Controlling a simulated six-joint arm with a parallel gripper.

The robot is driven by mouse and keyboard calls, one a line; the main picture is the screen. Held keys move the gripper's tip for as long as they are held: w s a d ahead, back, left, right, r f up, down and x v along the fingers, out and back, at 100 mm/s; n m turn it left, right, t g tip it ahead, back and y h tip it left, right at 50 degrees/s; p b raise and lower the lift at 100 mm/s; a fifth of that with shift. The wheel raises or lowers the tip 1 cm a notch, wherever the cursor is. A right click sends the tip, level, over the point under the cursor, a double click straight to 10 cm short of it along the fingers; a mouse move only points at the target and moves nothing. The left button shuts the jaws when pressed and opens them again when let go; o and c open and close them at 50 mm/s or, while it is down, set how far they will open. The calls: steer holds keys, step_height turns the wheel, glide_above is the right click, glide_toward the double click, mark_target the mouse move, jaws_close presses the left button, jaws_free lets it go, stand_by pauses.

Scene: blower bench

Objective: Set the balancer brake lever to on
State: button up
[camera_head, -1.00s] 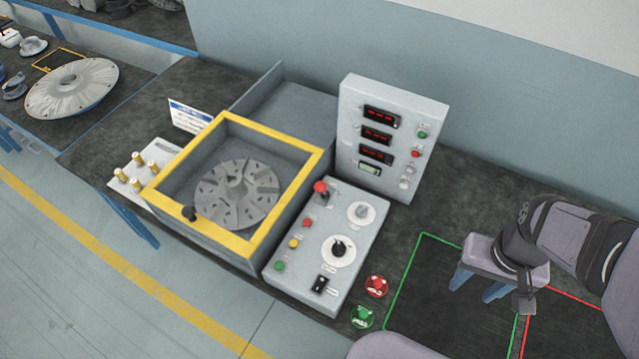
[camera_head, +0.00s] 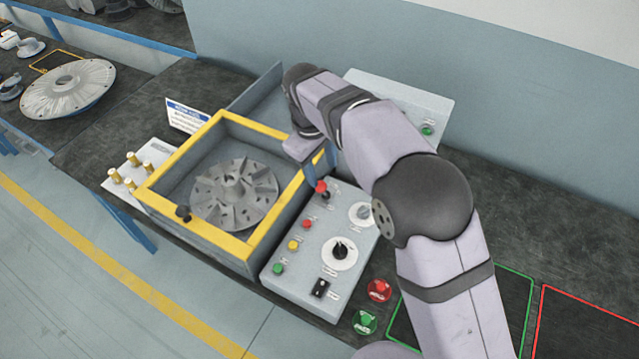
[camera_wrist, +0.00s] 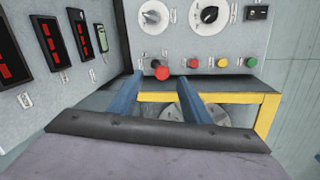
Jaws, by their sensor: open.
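The lever with a red ball knob (camera_head: 321,187) stands at the upper left of the sloping grey control panel (camera_head: 310,262). In the wrist view the red knob (camera_wrist: 161,70) appears between the tips of my blue fingers. My gripper (camera_head: 325,172) is open and hangs just above the lever in the head view; its fingers are partly hidden by my arm. In the wrist view my gripper (camera_wrist: 160,79) has a finger on each side of the knob, with no clear contact. The lever's label and shaft are hard to make out.
The yellow-rimmed balancer box (camera_head: 170,164) with a finned rotor (camera_head: 234,194) is left of the panel. A display cabinet (camera_head: 433,108) stands behind, mostly hidden by my arm. Red (camera_head: 379,290) and green (camera_head: 364,321) buttons are at the front right. Other knobs sit close to the lever.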

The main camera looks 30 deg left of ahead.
mark_target(320, 184)
steer(key=shift+w+a+f+p, duration=0.15)
steer(key=shift+f+p, duration=0.3)
steer(key=shift+f, duration=0.75)
steer(key=shift+w+a+f+p, duration=0.15)
steer(key=shift+f+p, duration=0.3)
steer(key=shift+f, duration=0.8)
steer(key=shift+w+a+f+p, duration=0.15)
steer(key=shift+f+p, duration=0.3)
steer(key=shift+f, duration=0.75)
steer(key=shift+c, duration=0.6)
jaws_close()
